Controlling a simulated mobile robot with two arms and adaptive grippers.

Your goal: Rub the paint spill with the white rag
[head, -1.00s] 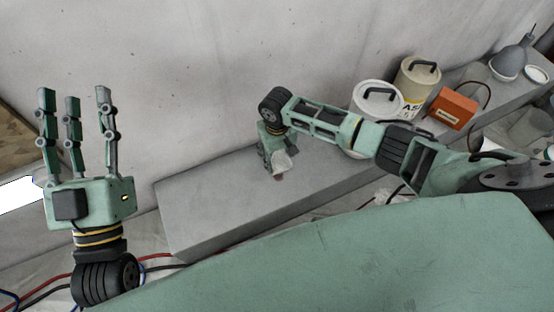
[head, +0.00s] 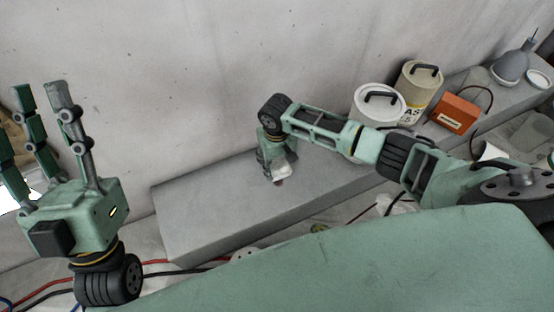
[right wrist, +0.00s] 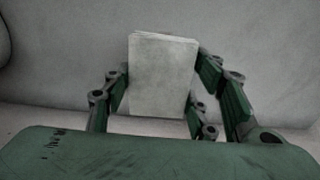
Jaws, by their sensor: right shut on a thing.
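My right gripper (head: 275,168) points down over the grey ledge (head: 215,205), shut on the white rag (head: 286,166). In the right wrist view the rag (right wrist: 162,75) is a folded pale pad held between the green fingers. A small dull reddish patch (head: 279,182) shows just below the rag on the ledge; it may be the paint spill, mostly hidden by the gripper and rag. I cannot tell whether the rag touches the ledge. My left gripper (head: 45,110) is raised at the left, fingers spread and empty.
On the ledge to the right stand a white bucket (head: 379,104), a cream bucket (head: 418,85), an orange box (head: 454,113) and a grey lamp (head: 513,65). A concrete wall rises behind. Red and black cables (head: 165,270) lie on the sheeted floor. The ledge's left part is clear.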

